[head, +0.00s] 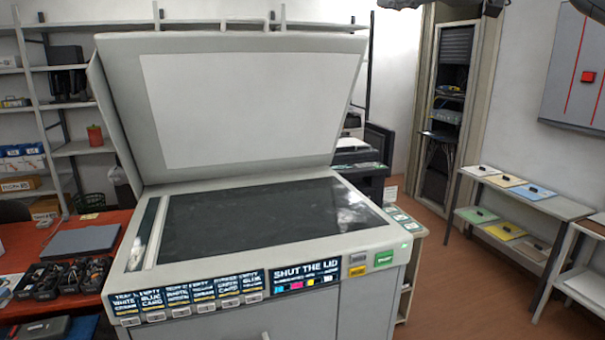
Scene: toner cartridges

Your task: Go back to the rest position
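A large grey copier (340,245) stands in the middle of the head view. Its lid (120,110) is raised and tilted back, with a white panel (240,105) on its underside. The dark glass (270,222) is bare. A label strip on the front edge reads "SHUT THE LID" above colour squares, beside a green button (383,258). My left gripper is not in view. A dark shape (405,4) cut off by the top edge may be part of my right gripper; its fingers cannot be made out.
A red table (20,240) at left holds a grey flat case (80,241) and black trays (65,279). Shelves (85,147) stand behind it. At right, a two-tier rack (575,208) holds coloured cards. Wooden floor (460,290) lies open between copier and rack.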

